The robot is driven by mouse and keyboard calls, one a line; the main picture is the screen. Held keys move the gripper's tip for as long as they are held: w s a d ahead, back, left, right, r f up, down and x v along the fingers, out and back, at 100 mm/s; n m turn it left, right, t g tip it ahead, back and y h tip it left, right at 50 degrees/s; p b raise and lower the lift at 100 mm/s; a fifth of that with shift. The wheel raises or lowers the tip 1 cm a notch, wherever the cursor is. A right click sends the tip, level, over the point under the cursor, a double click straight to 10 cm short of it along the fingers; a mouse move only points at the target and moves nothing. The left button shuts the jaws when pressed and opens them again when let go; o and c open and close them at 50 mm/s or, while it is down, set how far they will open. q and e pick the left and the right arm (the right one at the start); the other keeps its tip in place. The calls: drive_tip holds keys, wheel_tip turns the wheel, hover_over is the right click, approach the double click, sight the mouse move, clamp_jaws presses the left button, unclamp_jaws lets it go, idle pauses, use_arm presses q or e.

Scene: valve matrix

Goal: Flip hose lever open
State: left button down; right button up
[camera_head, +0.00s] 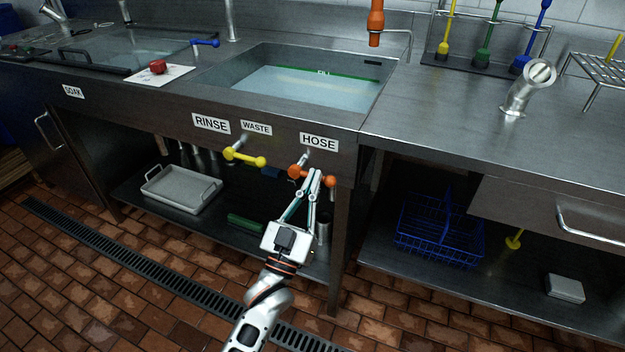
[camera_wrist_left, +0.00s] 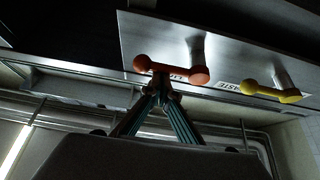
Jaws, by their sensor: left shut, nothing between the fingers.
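The orange hose lever (camera_head: 296,171) sits under the HOSE label (camera_head: 319,142) on the sink's front panel. It lies roughly level, with a round knob at each end. In the left wrist view the lever (camera_wrist_left: 200,75) is straight ahead of the fingers. My left gripper (camera_head: 315,172) is at the lever with its fingertips together and empty. In the left wrist view the fingertips (camera_wrist_left: 160,78) overlap the lever's bar between the knobs; I cannot tell whether they touch it. The fingers hide part of the bar in the head view. My right gripper is not in view.
The yellow waste lever (camera_head: 244,158) is just left of the hose lever. A shelf below holds a grey tray (camera_head: 182,188). A blue rack (camera_head: 438,232) stands on the lower right shelf. The sink (camera_head: 310,90) above holds water.

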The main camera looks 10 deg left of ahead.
use_arm(q)
drive_tip(key=shift+m, duration=0.3)
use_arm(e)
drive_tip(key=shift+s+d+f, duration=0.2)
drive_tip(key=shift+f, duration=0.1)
